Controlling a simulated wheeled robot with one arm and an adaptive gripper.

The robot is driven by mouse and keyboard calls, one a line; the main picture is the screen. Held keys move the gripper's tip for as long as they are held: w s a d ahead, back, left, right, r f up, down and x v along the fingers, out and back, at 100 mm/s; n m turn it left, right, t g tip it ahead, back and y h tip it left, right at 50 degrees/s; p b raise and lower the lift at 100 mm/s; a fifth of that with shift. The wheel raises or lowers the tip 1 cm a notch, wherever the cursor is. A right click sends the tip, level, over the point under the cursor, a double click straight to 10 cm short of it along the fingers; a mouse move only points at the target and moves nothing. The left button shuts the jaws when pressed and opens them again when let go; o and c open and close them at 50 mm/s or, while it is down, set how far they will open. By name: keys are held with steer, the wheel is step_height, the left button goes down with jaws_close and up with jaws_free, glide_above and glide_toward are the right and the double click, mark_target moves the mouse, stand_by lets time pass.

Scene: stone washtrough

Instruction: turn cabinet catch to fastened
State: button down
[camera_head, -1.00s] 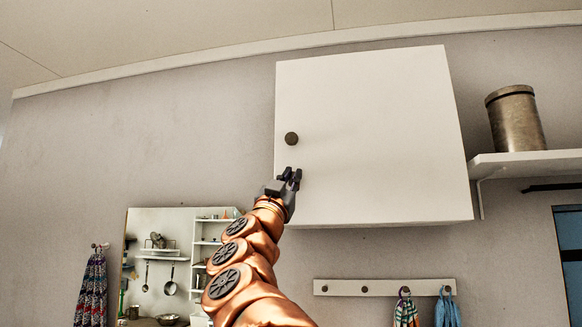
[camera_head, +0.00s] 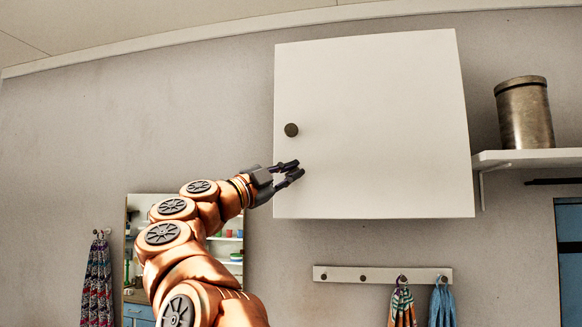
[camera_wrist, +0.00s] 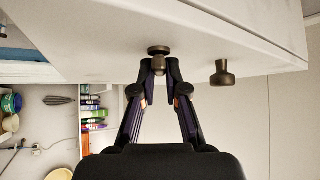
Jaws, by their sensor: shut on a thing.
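The white wall cabinet (camera_head: 380,120) has a shut-looking door with a round dark knob (camera_head: 291,130) at its left edge. My gripper (camera_head: 297,169) is just below that knob, at the left side of the door, pointing right. In the wrist view the fingertips (camera_wrist: 160,70) are closed on the small bronze cabinet catch (camera_wrist: 159,50), which stands out from the white surface. The knob (camera_wrist: 222,73) shows apart, to the right of the fingers. In the head view my fingers hide the catch, and I cannot tell its turn position.
A shelf (camera_head: 525,158) with a metal canister (camera_head: 524,113) is right of the cabinet. Below hang a peg rail (camera_head: 380,275) and cloths (camera_head: 442,305). A patterned towel (camera_head: 98,280) hangs at left.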

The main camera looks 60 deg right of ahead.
steer(key=shift+w+a+r+m+y+p, duration=0.1)
steer(key=shift+m+y+p, duration=0.1)
steer(key=shift+m+y, duration=0.55)
steer(key=shift+r+m+y+p, duration=0.15)
steer(key=shift+m+y, duration=0.4)
steer(key=shift+m, duration=0.4)
stand_by(0.7)
steer(key=c, duration=1.3)
jaws_free()
steer(key=shift+w+f, duration=0.1)
steer(key=shift+f, duration=0.05)
steer(key=shift+o, duration=0.5)
steer(key=shift+d+g, duration=0.2)
steer(key=shift+g, duration=0.1)
steer(key=shift+w, duration=0.1)
steer(key=shift+w+a+f, duration=0.25)
steer(key=shift+w+a, duration=0.15)
steer(key=shift+a, duration=0.15)
steer(key=v, duration=1)
steer(key=shift+a, duration=0.15)
